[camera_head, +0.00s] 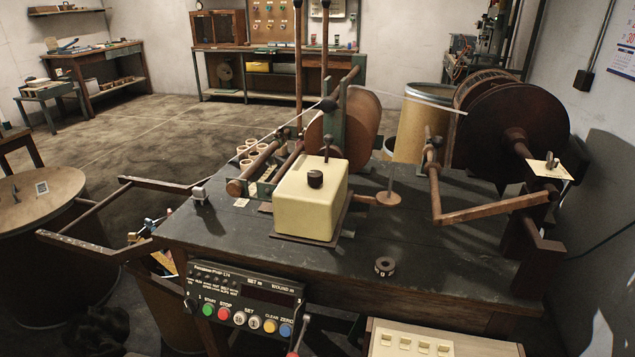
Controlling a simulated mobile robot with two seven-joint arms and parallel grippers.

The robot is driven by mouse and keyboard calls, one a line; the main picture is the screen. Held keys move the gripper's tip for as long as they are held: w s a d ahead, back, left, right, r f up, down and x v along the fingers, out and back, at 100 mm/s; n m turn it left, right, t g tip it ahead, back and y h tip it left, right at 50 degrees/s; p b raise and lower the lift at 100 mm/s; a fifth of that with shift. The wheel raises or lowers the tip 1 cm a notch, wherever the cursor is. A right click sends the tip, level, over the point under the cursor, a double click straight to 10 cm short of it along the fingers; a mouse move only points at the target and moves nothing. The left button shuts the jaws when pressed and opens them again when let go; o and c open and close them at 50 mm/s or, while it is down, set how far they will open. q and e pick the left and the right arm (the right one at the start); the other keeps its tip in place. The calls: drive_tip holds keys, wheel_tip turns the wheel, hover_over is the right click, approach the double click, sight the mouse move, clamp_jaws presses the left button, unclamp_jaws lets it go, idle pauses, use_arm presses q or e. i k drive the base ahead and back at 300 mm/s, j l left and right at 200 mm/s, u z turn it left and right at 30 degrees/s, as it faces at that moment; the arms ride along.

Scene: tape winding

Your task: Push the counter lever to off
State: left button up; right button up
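The counter panel (246,301) is a dark box on the front of the bench. It has a display window and a row of coloured buttons. A thin metal lever with a red lower part (299,340) stands at its right end, tilted, partly cut off by the bottom edge. Another lever with a black ball knob (328,140) rises from the cream box (312,200) on the bench top. I cannot tell for certain which is the counter lever, or its on/off position. Neither of my grippers shows in the view.
The dark bench (400,240) carries a winding machine with a large dark reel (520,130) at right. A small black ring (385,266) lies near its front edge. A cream switch box (412,345) stands at the bottom.

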sight(328, 139)
drive_tip(key=i+j+z, duration=0.1)
drive_tip(key=j+z, duration=0.25)
drive_tip(key=j, duration=0.15)
drive_tip(key=j+z, duration=0.75)
drive_tip(key=j, duration=0.25)
drive_tip(key=k+j+z, duration=0.1)
drive_tip(key=j+z, duration=0.25)
drive_tip(key=j, duration=0.15)
drive_tip(key=k+j+z, duration=0.15)
drive_tip(key=j+z, duration=0.25)
drive_tip(key=k+j+z, duration=0.35)
drive_tip(key=i+j, duration=0.1)
drive_tip(key=j, duration=0.05)
